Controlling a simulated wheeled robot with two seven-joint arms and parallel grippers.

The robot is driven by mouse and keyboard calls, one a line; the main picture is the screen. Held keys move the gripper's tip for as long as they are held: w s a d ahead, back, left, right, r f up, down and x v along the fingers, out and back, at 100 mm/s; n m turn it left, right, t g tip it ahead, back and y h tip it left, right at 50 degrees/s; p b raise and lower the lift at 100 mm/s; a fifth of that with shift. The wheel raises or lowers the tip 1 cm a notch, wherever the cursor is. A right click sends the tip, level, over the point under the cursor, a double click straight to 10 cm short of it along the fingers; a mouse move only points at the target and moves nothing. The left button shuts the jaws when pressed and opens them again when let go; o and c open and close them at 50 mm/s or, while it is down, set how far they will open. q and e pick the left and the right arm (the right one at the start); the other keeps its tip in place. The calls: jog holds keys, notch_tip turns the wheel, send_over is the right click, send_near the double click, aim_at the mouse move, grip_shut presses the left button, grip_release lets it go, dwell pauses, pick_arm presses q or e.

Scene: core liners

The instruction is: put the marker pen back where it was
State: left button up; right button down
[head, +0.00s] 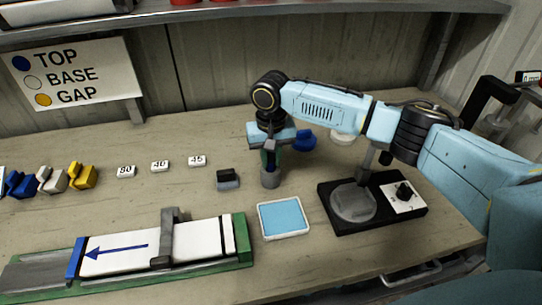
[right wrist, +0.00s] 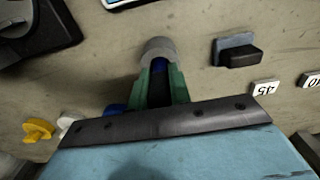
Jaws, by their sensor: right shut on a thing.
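My right gripper (head: 270,152) is above the bench, pointing down. The fingers and wrist hide most of the pen. A small grey round holder (head: 270,180) stands directly below the fingertips; it also shows in the right wrist view (right wrist: 158,47). The pen's lower end is at the holder's mouth; I cannot tell how far inside it is. My left gripper is not in view.
A dark eraser-like block (head: 228,179) lies left of the holder. A light blue pad (head: 283,218) and a black device with a knob (head: 404,192) are in front. Blue (head: 304,140) and white (head: 342,138) pieces lie behind. A liner with an arrow (head: 120,255) lies front left.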

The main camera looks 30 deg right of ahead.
jog(key=c, duration=1.3)
grip_release()
notch_tip(320, 180, up, 12)
jog(key=shift+r+p, duration=0.15)
jog(key=shift+p, duration=0.4)
